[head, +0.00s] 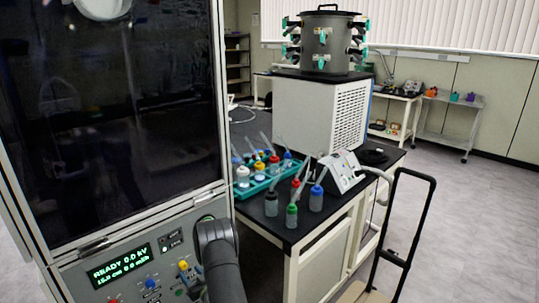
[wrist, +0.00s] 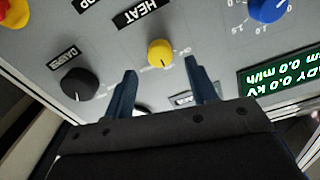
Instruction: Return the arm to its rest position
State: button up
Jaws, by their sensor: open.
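My gripper (wrist: 160,66) is open in the wrist view. Its two dark blue fingers point at a grey control panel, one on each side below a yellow knob (wrist: 160,53). Nothing is held between them, and I cannot tell how far they are from the panel. In the head view my dark arm (head: 221,262) reaches up at the bottom centre, in front of the cabinet's control panel. The yellow knob (head: 183,265) shows just left of the arm.
The panel has a black knob (wrist: 79,84), a blue knob (wrist: 268,8) and a green display (head: 120,266). A dark-windowed cabinet (head: 213,80) fills the left. Bottles (head: 292,215) and a teal tray stand on the bench at right, with a black cart handle (head: 410,230) nearby.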

aim_at(184, 267)
jog(key=shift+x, duration=2)
jog(key=shift+s, duration=0.1)
jog(key=v, duration=1.8)
jog(key=x, duration=1.7)
jog(key=shift+w+a, duration=0.4)
jog(key=shift+w, duration=0.05)
jog(key=n, duration=0.6)
jog(key=shift+s, duration=0.1)
jog(key=n, duration=0.5)
jog(key=shift+n, duration=0.4)
jog(key=shift+s+d, duration=0.5)
